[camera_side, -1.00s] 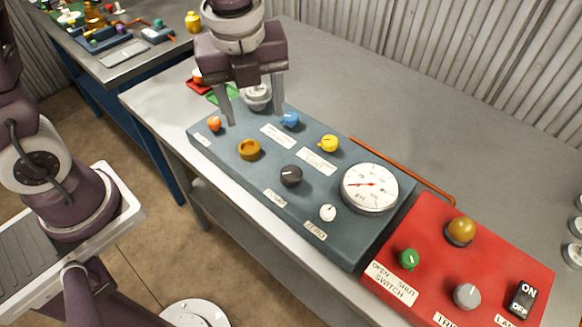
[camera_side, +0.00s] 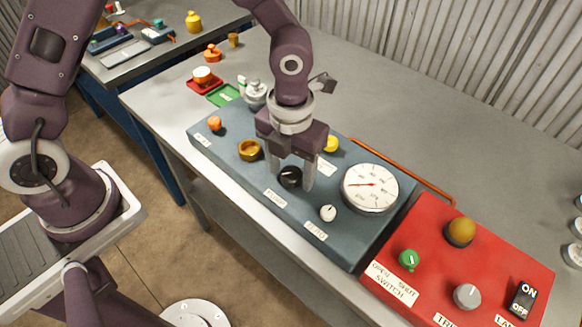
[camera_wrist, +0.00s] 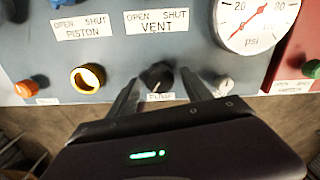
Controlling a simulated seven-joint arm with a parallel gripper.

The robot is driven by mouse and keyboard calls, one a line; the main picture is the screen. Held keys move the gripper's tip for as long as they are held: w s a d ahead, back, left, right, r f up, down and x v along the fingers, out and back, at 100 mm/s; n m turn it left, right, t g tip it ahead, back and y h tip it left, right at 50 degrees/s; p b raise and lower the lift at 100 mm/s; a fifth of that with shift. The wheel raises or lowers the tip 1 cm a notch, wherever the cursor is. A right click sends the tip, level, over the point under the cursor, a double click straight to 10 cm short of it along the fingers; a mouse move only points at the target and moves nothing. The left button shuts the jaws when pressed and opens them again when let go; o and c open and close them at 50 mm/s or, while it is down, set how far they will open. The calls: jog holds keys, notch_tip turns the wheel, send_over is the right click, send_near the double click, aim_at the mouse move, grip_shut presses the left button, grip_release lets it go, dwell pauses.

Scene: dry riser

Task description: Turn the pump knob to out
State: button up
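The black pump knob (camera_side: 290,178) sits on the slate-blue panel (camera_side: 232,176), above a small label that is hard to read. It also shows in the wrist view (camera_wrist: 157,76). A light mark shows on its top, but I cannot tell its exact setting. My gripper (camera_side: 291,183) is open and points down, with one finger on each side of the knob. In the wrist view the fingers of my gripper (camera_wrist: 160,80) stand apart, with gaps beside the knob; I see no clear contact.
On the panel near my fingers are a brass ring (camera_side: 249,150), a white zero knob (camera_side: 328,213), a yellow knob (camera_side: 332,144) and a round psi gauge (camera_side: 370,188). A red panel (camera_side: 437,230) with switches stands to the right.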

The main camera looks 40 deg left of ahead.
grip_shut()
